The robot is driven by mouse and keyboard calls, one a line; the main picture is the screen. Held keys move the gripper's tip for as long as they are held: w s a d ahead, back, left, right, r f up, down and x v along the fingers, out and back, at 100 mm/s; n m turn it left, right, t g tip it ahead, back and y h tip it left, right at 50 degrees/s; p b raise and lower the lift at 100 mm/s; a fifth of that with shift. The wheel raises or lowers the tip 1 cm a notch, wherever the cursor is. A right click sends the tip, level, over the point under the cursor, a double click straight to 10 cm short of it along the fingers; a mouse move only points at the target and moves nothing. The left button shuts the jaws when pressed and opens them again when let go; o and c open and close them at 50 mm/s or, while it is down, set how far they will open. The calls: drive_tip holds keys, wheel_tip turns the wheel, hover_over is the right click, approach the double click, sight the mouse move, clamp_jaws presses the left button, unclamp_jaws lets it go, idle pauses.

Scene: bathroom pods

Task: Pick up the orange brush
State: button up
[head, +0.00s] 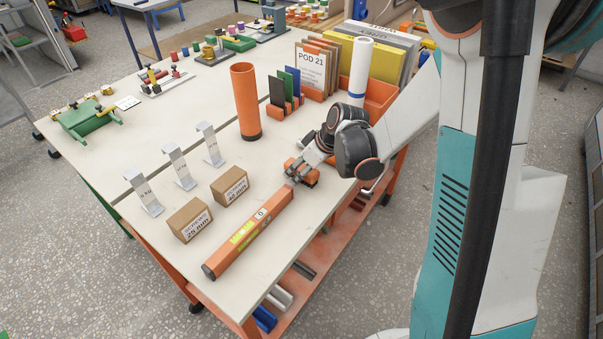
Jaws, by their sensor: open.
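A short orange piece with a dark part, which looks like the orange brush (309,178), lies on the white table top near its right edge. My gripper (291,176) reaches down over it from the right. Its fingers are open and partly cover the piece, so I cannot tell whether they touch it or how it sits between them.
A long orange bar with a green label (248,232) lies just in front of my gripper. Two cardboard boxes (190,219) and several metal hooks (178,166) stand left. An orange tube (246,102) stands behind, with an orange bin (380,98) at the back right.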

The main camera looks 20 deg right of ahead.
drive_tip(key=shift+f+b, duration=0.25)
drive_tip(key=shift+b, duration=0.1)
idle(0.5)
drive_tip(key=c, duration=1.3)
drive_tip(key=shift+o, duration=0.2)
drive_tip(key=shift+r, duration=0.15)
